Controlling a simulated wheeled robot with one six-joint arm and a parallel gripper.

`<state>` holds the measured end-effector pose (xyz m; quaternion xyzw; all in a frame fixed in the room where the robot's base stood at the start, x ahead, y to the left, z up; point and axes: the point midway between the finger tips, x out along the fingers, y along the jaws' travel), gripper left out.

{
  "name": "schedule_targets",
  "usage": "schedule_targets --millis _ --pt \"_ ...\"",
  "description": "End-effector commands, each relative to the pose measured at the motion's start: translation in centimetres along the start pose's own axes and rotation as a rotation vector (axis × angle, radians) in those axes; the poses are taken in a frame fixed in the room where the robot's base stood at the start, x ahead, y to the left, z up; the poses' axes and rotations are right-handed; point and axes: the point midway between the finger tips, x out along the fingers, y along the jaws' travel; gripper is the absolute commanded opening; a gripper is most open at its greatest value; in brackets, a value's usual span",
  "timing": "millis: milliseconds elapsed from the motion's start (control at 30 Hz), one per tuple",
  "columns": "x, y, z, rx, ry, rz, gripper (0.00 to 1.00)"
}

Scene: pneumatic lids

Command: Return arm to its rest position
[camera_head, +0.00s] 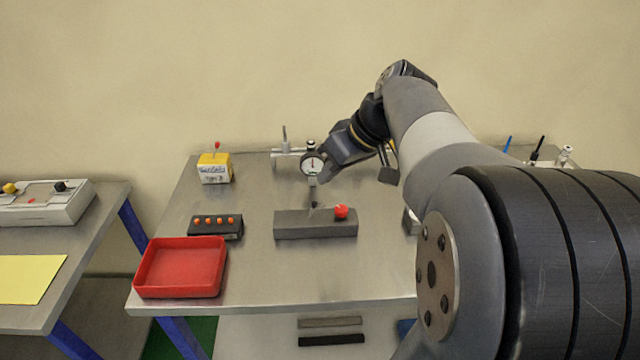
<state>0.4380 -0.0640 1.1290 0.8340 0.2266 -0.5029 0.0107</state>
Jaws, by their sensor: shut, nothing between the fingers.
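My arm reaches in from the right, over the right part of the metal table (260,285). My gripper (324,177) is at the end of the arm, pointing down and to the left. It is shut, with nothing held. Its tip is right beside a round pressure gauge (313,163) in this view; I cannot tell whether they touch. A grey block (300,224) with a red ball-shaped knob (341,211) sits on the table below the gripper. My arm hides much of the table's right side.
A red tray (181,268) stands at the table's front left. Behind it are a dark box with orange buttons (215,227) and a yellow-and-white box with a red-tipped lever (214,168). A second table (50,310) stands at the left. The table's front middle is clear.

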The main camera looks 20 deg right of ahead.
Motion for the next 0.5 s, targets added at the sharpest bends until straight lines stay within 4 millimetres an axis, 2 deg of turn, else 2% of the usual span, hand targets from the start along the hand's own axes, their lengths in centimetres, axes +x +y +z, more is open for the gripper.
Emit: schedule_targets --millis 133,500 --pt "-0.72 -0.02 0.01 0.001 -0.001 0.0 0.0" --pt "-0.74 -0.04 -0.01 0.0 0.0 0.0 0.0"
